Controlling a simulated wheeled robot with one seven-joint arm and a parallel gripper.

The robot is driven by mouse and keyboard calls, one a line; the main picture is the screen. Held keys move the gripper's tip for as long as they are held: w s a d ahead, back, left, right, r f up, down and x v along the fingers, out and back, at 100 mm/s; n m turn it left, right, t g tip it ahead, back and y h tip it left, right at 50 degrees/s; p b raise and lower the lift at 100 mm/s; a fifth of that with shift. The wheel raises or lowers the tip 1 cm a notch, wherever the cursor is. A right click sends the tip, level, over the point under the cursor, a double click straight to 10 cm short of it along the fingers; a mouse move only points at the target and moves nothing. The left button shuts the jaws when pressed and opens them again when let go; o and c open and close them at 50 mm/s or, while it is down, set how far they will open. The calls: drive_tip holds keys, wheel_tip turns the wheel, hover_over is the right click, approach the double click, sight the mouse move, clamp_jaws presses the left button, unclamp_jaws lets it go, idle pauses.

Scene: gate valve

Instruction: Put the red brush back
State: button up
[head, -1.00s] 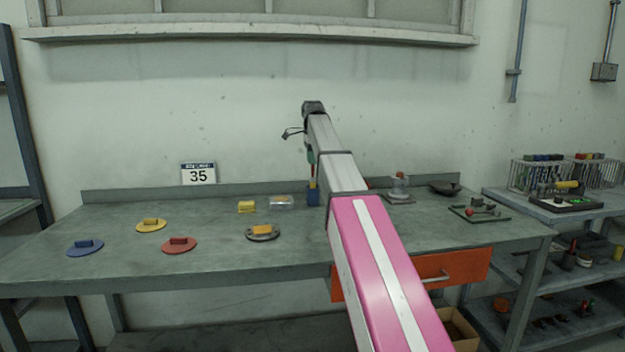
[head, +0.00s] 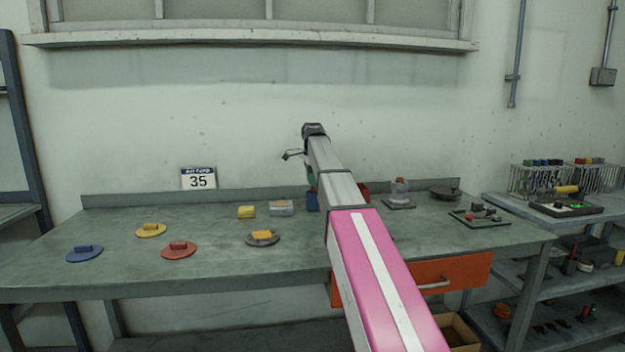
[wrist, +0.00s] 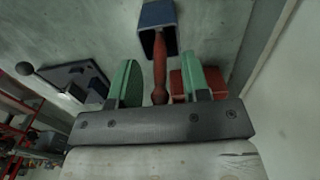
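The red brush (wrist: 160,62) shows in the wrist view as a slim red handle. Its far end meets the opening of a blue square holder (wrist: 157,14); how deep it sits I cannot tell. My gripper (wrist: 160,78) has its green fingers on either side of the handle, with a visible gap on both sides. In the head view the blue holder (head: 312,202) stands near the back of the bench, partly hidden by my arm. The brush and my fingers are mostly hidden there.
A red object (wrist: 178,84) sits behind the right finger in the wrist view. On the bench (head: 110,265), a clear box (head: 281,208) and a yellow block (head: 246,212) stand left of the holder. Coloured discs lie further left. The wall is close behind.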

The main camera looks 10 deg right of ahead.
idle(0.3)
wheel_tip(320, 180, up, 11)
drive_tip(key=shift+f, duration=0.15)
idle(0.3)
